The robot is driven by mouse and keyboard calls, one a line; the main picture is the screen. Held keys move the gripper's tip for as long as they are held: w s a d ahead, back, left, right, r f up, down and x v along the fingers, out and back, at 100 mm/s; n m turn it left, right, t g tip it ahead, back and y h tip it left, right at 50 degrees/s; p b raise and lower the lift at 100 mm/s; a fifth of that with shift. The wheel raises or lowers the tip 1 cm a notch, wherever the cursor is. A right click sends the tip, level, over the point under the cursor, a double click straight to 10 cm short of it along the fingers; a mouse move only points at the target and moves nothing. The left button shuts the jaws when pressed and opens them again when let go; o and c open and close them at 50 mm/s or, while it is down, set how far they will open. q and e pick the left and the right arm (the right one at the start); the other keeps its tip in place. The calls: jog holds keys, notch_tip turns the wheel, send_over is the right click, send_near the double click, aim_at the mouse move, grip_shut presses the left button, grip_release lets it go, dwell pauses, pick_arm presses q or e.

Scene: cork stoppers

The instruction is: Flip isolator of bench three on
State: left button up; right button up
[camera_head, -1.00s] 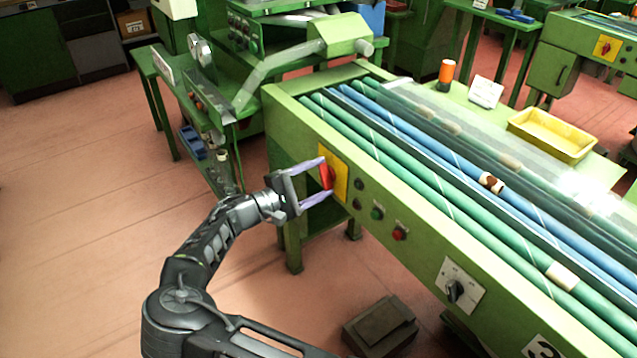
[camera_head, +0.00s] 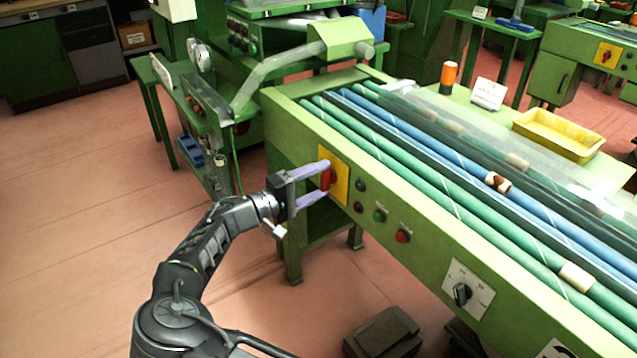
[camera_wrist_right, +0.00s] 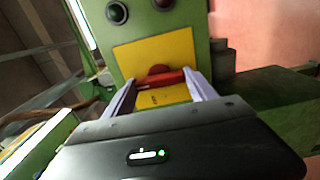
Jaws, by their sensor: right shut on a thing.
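The isolator is a red rotary handle (camera_head: 325,180) on a yellow plate (camera_head: 341,184), on the left end of the green bench's front panel. In the wrist view the red handle (camera_wrist_right: 170,77) lies across between the two fingers, in front of the yellow plate (camera_wrist_right: 150,52). My right gripper (camera_head: 327,179) reaches it from the left and is shut on it, with one pale purple finger at each end. The fingers partly hide the handle and plate. Any marking that gives the switch position is not readable. My left gripper is not in view.
Round buttons (camera_head: 379,215) and a black selector knob (camera_head: 462,294) sit along the same panel. The bench top holds green and blue rollers (camera_head: 440,165), a yellow tray (camera_head: 558,134) and an orange-black cylinder (camera_head: 448,76). A dark box (camera_head: 383,333) stands on the floor below.

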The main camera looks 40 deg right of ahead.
jog(key=shift+f, duration=0.1)
jog(key=o, duration=1.4)
jog(key=shift+c, duration=0.2)
jog(key=a, duration=0.7)
jog(key=shift+a, duration=0.4)
jog(key=shift+w, duration=0.1)
